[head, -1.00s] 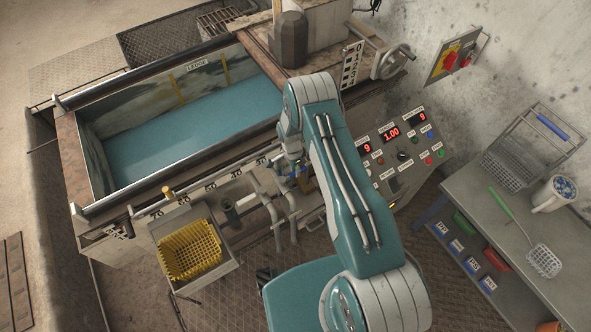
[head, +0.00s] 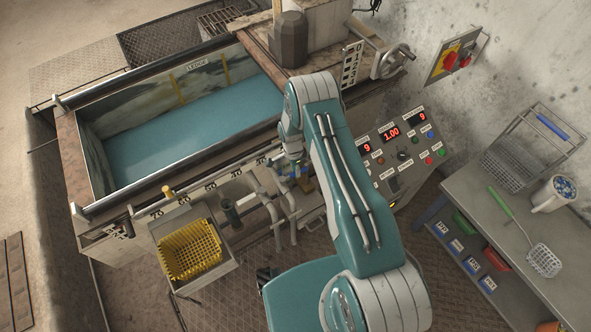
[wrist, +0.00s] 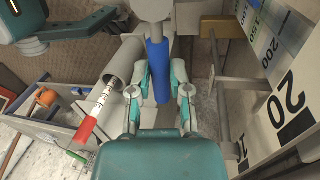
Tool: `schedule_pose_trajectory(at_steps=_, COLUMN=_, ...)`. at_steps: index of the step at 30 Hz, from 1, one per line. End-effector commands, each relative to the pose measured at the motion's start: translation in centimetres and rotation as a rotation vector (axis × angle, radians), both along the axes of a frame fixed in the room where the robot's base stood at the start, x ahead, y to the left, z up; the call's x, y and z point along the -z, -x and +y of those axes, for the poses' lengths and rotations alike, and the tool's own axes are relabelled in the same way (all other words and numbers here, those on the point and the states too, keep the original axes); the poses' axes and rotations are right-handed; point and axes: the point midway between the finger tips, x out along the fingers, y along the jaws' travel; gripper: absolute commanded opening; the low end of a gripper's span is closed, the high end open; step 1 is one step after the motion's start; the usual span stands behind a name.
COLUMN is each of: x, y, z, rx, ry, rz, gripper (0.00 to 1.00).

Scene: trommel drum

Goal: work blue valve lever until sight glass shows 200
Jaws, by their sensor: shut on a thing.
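The blue valve lever (wrist: 156,56) shows as a blue sleeve in the middle of the wrist view, hanging below a grey round hub. My gripper (wrist: 161,80) has a teal finger on each side of the lever and is shut on it. The sight glass scale (wrist: 262,45) is at the upper right of the wrist view, with 200 and other marks. I cannot make out its liquid level. In the head view my gripper (head: 302,180) is low at the tank's front, partly behind my arm, among the pipes.
A large tank of teal water (head: 195,125) fills the left of the head view. A yellow basket (head: 190,250) sits in front of it. A control panel (head: 405,150) with red displays is on the right. Grey pipes (head: 270,210) stand close to my gripper.

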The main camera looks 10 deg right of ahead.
Motion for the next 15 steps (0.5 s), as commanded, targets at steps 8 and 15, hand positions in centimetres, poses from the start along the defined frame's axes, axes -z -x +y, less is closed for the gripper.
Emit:
schedule_pose_trajectory(at_steps=8, x=0.2, y=0.9, z=-0.3, rx=0.141, ry=-0.001, rz=-0.001, gripper=0.00)
schedule_pose_trajectory(at_steps=15, x=0.2, y=2.0, z=-0.3, rx=0.333, ry=0.000, rz=0.000, gripper=0.00)
